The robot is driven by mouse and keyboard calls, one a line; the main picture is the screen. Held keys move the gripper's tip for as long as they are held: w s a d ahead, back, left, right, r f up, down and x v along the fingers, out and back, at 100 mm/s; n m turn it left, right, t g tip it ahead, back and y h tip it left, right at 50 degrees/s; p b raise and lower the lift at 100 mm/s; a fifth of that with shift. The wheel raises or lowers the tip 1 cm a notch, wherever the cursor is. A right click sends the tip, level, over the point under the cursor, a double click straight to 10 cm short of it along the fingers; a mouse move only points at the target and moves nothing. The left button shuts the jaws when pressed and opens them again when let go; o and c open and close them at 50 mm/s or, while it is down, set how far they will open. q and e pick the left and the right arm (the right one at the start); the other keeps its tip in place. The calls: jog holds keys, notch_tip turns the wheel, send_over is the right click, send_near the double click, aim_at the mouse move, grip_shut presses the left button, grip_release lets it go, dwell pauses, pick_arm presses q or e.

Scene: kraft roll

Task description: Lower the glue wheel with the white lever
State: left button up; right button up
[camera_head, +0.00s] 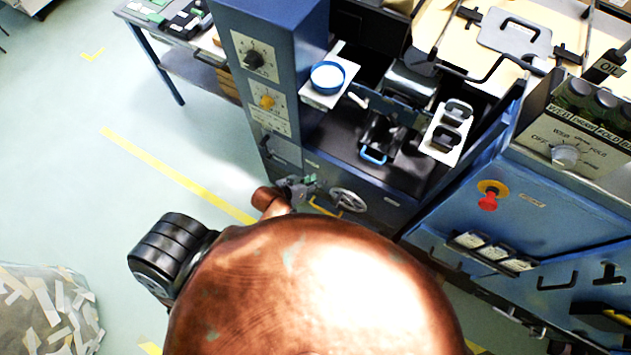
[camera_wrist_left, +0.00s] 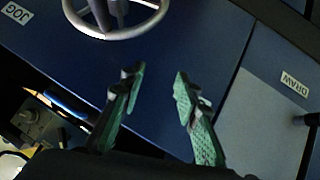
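A small white lever-like piece (camera_head: 358,100) shows beside the blue-rimmed white pot (camera_head: 327,77) on the machine's top. A grey metal roller (camera_head: 410,82) lies to its right; I cannot tell whether it is the glue wheel. My left gripper (camera_head: 311,182) is low at the machine's blue front, left of a spoked handwheel (camera_head: 348,200). In the left wrist view its green fingers (camera_wrist_left: 157,90) are apart with nothing between them, and the handwheel (camera_wrist_left: 117,18) is at the top. My right gripper is not in view.
A panel with a black knob (camera_head: 255,59) and a yellow knob (camera_head: 267,101) stands left of the pot. A blue cabinet with a red button (camera_head: 488,200) is at right. A bin of paper scraps (camera_head: 45,310) stands lower left. Floor at left is mostly clear.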

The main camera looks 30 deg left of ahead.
pick_arm(q)
jog(key=shift+s+a+f, duration=0.1)
jog(key=shift+f, duration=0.3)
